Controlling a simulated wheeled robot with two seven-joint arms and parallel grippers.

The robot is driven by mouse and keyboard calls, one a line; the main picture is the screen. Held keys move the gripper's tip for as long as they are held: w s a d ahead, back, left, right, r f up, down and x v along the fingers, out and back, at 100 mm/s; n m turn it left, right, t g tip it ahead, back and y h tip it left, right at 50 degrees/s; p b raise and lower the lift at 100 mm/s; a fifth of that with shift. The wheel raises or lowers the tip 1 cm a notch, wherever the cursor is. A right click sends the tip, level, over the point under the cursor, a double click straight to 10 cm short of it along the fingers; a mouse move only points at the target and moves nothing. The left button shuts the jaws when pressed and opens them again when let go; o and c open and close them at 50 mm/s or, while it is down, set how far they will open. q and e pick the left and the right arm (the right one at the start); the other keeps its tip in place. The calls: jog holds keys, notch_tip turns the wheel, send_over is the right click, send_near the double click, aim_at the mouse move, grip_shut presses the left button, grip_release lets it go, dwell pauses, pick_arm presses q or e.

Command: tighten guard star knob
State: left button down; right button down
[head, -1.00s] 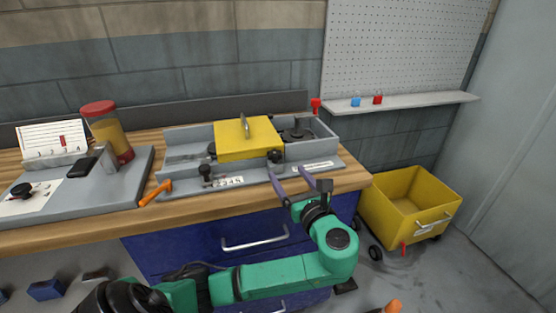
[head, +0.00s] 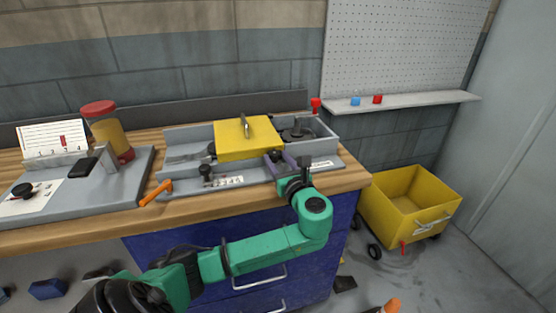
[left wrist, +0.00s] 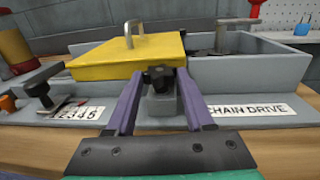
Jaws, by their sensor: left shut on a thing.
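The black guard star knob (head: 275,155) is on the front of the grey machine, just below the front edge of the yellow guard (head: 236,148). In the left wrist view the dark knob (left wrist: 160,77) sits between the purple fingertips, on a grey post. My left gripper (head: 277,161) reaches it from the front and is shut on it, one finger on each side. The left gripper (left wrist: 161,80) partly hides the post's sides. The yellow guard (left wrist: 128,57) lies flat with a metal handle on top. My right gripper is in neither view.
A second black knob (head: 205,171) stands left on the machine's front ledge by a number strip. An orange-handled tool (head: 156,193) lies on the wooden bench. A jar (head: 109,133) stands at left. A yellow bin (head: 405,205) stands on the floor at right.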

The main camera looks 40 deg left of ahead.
pick_arm(q)
jog(key=shift+s+a+r+m+t+h+p, duration=0.1)
jog(key=shift+s+m+t+h+p, duration=0.05)
jog(key=shift+m+t+h+p, duration=0.5)
jog(key=shift+s+a+r+m+t+h+p, duration=0.15)
jog(key=shift+m+t+h+p, duration=0.3)
jog(key=shift+m+t+p, duration=0.3)
jog(key=m+t+h+p, duration=0.2)
jog(key=h, duration=0.1)
jog(key=m+t+h+p, duration=0.1)
jog(key=t+h, duration=0.1)
jog(key=shift+s+a+f+m, duration=0.15)
jog(key=shift+s+a+m, duration=0.15)
jog(key=shift+m, duration=0.1)
jog(key=shift+a+f+m+t+h+p, duration=0.15)
jog(key=shift+m+t+h+p, duration=0.3)
jog(key=shift+m+h+p, duration=0.5)
jog(key=shift+a+r+m+t+h+p, duration=0.15)
jog(key=shift+m+t+h+p, duration=0.35)
jog(key=shift+h, duration=0.75)
jog(key=shift+f, duration=0.1)
jog(key=shift+c, duration=1.4)
grip_release()
jog(key=shift+d, duration=0.1)
